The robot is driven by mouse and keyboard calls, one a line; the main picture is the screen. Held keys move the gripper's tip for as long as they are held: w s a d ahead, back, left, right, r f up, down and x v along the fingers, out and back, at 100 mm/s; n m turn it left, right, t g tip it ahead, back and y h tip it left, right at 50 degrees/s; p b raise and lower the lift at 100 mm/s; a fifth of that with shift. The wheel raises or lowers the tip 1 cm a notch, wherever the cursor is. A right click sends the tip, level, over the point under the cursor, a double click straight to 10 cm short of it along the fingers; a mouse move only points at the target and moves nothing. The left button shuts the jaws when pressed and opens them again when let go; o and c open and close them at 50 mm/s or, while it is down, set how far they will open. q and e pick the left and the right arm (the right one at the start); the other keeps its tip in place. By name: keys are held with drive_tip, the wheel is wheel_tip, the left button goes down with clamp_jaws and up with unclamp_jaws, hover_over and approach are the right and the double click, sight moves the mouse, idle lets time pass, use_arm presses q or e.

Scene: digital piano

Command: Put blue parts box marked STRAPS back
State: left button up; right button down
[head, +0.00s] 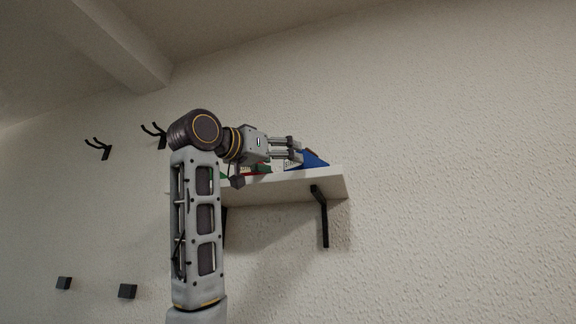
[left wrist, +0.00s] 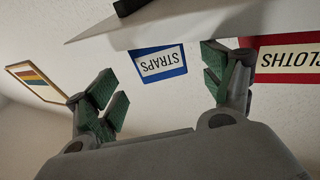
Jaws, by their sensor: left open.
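The blue parts box (head: 310,160) sits on the wall shelf near its right end in the head view. In the left wrist view the blue box (left wrist: 160,75) shows its white STRAPS label upside down. My left gripper (head: 297,152) reaches over the shelf from the left and partly covers the box. In the left wrist view my left gripper (left wrist: 163,92) is open, its green-padded fingers apart, with the box seen between them. I cannot tell whether the fingers touch it. My right gripper is in neither view.
The white shelf (head: 270,193) rests on black brackets (head: 321,217). Black hooks (head: 155,134) are on the wall at left. A striped framed picture (left wrist: 36,80) shows at left in the wrist view.

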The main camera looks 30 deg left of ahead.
use_arm(q)
drive_tip(key=d+b+v, duration=0.1)
drive_tip(key=b+v, duration=0.1)
drive_tip(key=v, duration=0.4)
drive_tip(key=shift+s+a, duration=0.15)
drive_tip(key=shift+a, duration=0.35)
idle(0.5)
